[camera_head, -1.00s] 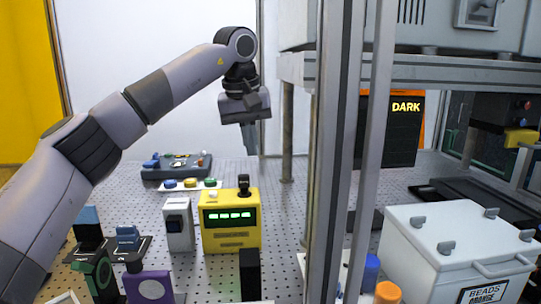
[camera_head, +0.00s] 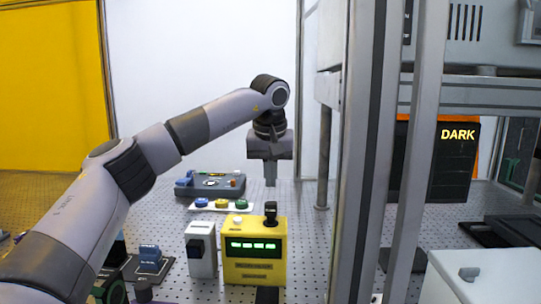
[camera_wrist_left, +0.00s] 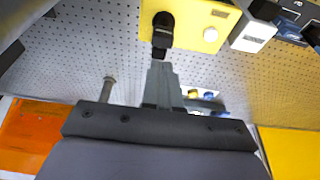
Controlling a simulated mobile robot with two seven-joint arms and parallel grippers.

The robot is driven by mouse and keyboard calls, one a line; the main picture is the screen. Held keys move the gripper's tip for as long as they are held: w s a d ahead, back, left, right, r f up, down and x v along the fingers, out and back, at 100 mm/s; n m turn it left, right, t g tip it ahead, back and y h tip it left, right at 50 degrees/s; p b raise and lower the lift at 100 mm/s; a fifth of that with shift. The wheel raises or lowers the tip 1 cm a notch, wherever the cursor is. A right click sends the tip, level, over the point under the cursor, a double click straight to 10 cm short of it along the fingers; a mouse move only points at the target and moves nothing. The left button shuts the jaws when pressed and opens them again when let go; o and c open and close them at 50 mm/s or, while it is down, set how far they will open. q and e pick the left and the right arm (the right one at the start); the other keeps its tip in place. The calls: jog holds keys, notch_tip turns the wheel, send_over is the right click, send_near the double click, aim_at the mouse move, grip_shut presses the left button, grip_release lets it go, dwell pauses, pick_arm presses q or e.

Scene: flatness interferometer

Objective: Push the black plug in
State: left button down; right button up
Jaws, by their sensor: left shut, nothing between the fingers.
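The black plug (camera_head: 270,213) stands upright on top of the yellow box (camera_head: 255,250), at its right side, beside a white knob. My left gripper (camera_head: 270,184) points straight down with its fingers shut and empty. In the head view its tips are just above the plug in the picture, with a small gap. In the left wrist view the shut fingertips (camera_wrist_left: 160,64) are close to the black plug (camera_wrist_left: 162,32) on the yellow box (camera_wrist_left: 205,22). I cannot tell whether they touch. My right gripper is not in view.
A metal frame post (camera_head: 365,150) rises just right of the yellow box. A white box (camera_head: 201,250) stands to its left. Behind are a strip of coloured buttons (camera_head: 221,205) and a grey control panel (camera_head: 225,187). A dark screen reads DARK (camera_head: 455,165). Perforated table shows between them.

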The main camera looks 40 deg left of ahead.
aim_at(272, 203)
pick_arm(q)
jog(key=shift+f, duration=1.95)
jog(key=shift+d+f, duration=0.1)
jog(key=shift+d, duration=0.05)
